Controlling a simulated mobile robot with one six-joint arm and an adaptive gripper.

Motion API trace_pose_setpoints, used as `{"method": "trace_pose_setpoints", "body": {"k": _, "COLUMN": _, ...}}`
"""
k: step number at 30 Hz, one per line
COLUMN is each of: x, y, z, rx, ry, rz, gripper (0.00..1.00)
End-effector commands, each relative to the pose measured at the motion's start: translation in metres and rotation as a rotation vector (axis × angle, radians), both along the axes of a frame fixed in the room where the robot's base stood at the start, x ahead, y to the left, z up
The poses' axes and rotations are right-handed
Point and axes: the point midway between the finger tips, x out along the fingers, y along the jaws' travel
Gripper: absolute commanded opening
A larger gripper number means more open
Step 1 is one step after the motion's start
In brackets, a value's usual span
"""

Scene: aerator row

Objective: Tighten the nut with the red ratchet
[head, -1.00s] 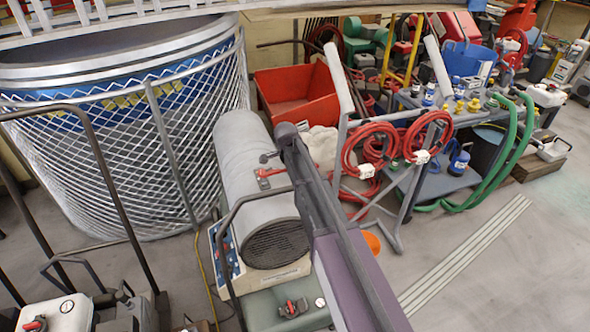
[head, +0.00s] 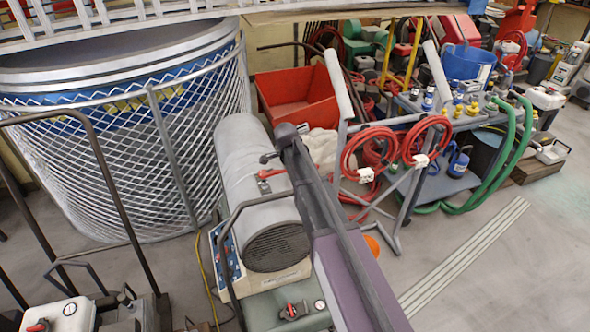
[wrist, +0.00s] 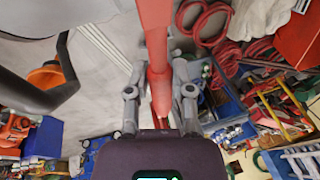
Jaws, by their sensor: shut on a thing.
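The red ratchet (wrist: 155,25) runs down the middle of the wrist view, and its red handle passes between my fingers. My gripper (wrist: 160,75) is shut on that handle. In the head view a small red part of the ratchet (head: 272,173) shows in front of the grey cylindrical machine (head: 240,165), just left of my arm. My arm hides most of the gripper there. The nut cannot be made out in either view, and whether the ratchet's head sits on it cannot be told.
A large mesh-sided tank (head: 120,150) stands at left. A red bin (head: 300,92) is behind the grey machine. Coiled red hoses (head: 368,150) hang on a stand right of my arm. An orange object (head: 372,245) is low by the stand. The floor at right is mostly clear.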

Motion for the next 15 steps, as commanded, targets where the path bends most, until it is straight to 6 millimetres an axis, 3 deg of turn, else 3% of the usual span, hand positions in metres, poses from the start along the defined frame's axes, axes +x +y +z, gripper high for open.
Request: {"method": "trace_pose_setpoints", "body": {"k": 15, "x": 0.0, "y": 0.0, "z": 0.024, "rx": 0.0, "ry": 0.0, "rz": 0.0, "gripper": 0.0}}
